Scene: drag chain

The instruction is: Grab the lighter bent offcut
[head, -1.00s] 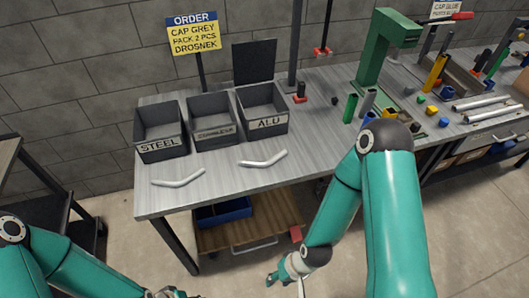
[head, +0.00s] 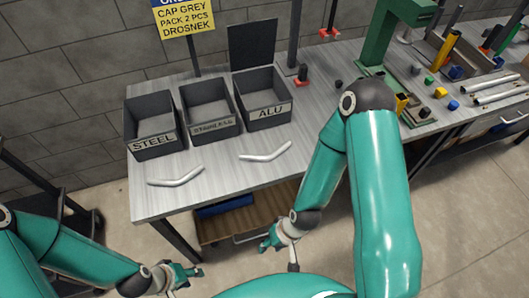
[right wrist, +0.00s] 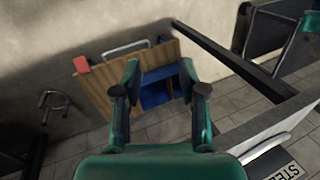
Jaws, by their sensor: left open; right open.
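Two bent metal offcuts lie apart on the grey table, in front of the bins. The left offcut (head: 175,177) is dull silver and lies before the STEEL bin (head: 152,143). The right offcut (head: 266,153) looks slightly whiter and lies before the ALU bin (head: 264,113). Which one weighs less cannot be told by sight. My left gripper (head: 194,274) is open and empty, low in front of the table. My right gripper (head: 266,244) is open and empty, in front of the table's front edge; its spread fingers (right wrist: 160,83) show in the right wrist view.
The STAINLESS bin (head: 211,127) stands between the other two bins. The table's front edge (head: 225,203) lies between my grippers and the offcuts. Below it is a wooden shelf (head: 250,213) with a blue box (right wrist: 155,92). A green press (head: 381,40) stands to the right.

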